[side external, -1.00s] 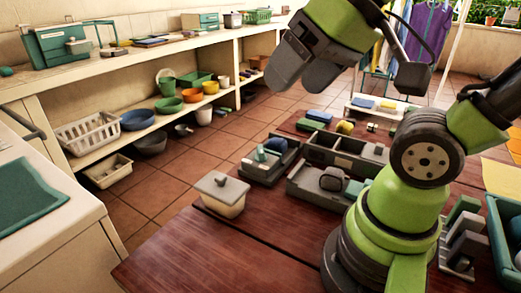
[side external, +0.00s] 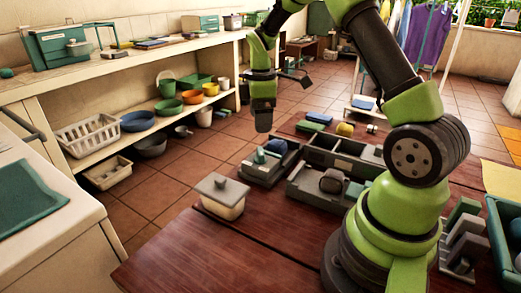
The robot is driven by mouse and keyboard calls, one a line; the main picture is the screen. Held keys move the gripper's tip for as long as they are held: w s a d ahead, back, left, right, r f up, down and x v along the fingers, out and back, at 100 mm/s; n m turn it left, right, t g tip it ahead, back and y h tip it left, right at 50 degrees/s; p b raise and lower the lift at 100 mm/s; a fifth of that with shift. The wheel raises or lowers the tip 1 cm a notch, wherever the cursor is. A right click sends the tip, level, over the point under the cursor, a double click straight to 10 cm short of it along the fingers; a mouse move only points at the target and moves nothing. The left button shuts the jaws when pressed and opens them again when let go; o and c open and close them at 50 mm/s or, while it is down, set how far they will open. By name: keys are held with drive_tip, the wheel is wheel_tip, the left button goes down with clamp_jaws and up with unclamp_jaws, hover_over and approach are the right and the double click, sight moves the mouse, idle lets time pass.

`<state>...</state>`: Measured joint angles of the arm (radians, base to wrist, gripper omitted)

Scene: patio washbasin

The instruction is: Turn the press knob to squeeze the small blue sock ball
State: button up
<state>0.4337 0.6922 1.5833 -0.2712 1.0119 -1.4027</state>
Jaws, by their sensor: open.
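My gripper (side external: 263,120) points straight down, seen edge-on, with nothing visible in its jaws. It hangs above and slightly left of a small dark grey device (side external: 262,174) with a teal upright piece on top, apart from it as far as this view shows. A small blue rounded thing (side external: 277,147), perhaps the sock ball, shows at the back of that device. A dark rounded knob-like part (side external: 332,181) sits in a grey box beside a teal block. I cannot tell for certain which part is the press knob.
A grey divided tray (side external: 343,158) and a yellow ball (side external: 344,129) lie behind. A grey rack (side external: 460,245) and teal bin (side external: 503,235) are at right. The front wooden tabletop (side external: 215,260) is clear.

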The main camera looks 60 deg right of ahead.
sight(261, 150)
wheel_tip(261, 150, down, 10)
drive_tip(key=shift+r, duration=0.25)
drive_tip(key=c, duration=0.9)
